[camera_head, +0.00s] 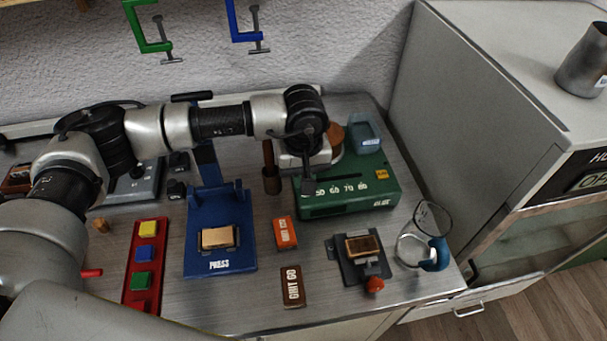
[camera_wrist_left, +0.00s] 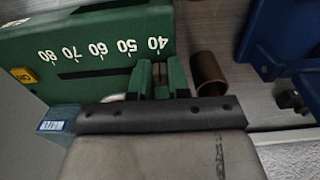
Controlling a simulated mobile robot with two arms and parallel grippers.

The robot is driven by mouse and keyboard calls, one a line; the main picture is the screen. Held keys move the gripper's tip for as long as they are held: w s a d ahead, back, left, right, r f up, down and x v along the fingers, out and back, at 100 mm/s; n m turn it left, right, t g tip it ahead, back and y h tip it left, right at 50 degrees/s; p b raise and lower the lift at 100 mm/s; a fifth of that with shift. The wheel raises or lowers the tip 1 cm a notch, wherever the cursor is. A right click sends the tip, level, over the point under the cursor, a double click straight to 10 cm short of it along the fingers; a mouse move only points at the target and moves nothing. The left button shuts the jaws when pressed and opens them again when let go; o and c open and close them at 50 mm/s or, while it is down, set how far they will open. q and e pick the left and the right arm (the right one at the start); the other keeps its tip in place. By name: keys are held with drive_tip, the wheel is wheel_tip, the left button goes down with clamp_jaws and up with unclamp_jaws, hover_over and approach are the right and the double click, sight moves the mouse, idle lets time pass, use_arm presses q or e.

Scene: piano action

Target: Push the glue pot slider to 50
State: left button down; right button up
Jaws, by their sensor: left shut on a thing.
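The green glue pot box (camera_head: 365,196) stands at the back right of the bench, with a scale of white numbers and a GLUE label. It also fills the upper left of the left wrist view (camera_wrist_left: 100,25), where the marks run from 40 to 80. My left gripper (camera_head: 307,185) reaches down at the left end of the scale, covering the 40 in the head view. In the left wrist view my left gripper (camera_wrist_left: 161,80) is shut on the slider, close beside the 40 mark. The slider itself is mostly hidden between the fingers. My right gripper is not in view.
A blue press (camera_head: 220,262) stands left of the glue pot. A brown cylinder (camera_wrist_left: 207,72) stands close beside the gripper. A pale blue water container (camera_head: 365,130) sits at the glue pot's back. Orange (camera_head: 285,233) and brown (camera_head: 292,287) grit blocks lie in front.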

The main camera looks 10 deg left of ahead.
sight(319, 183)
use_arm(q)
drive_tip(key=shift+w+d+f+b, duration=0.1)
drive_tip(key=shift+w+d+b, duration=0.2)
drive_tip(key=shift+d+b, duration=0.4)
drive_tip(key=shift+w+d+f+b, duration=0.1)
drive_tip(key=shift+w+d+b, duration=0.15)
drive_tip(key=shift+d+b, duration=0.4)
drive_tip(key=shift+d+r, duration=0.1)
drive_tip(key=shift+r, duration=0.1)
drive_tip(key=c, duration=1.1)
unclamp_jaws()
drive_tip(key=shift+r, duration=0.1)
wheel_tip(319, 183, up, 11)
drive_tip(key=shift+f+b, duration=0.15)
drive_tip(key=shift+b, duration=0.7)
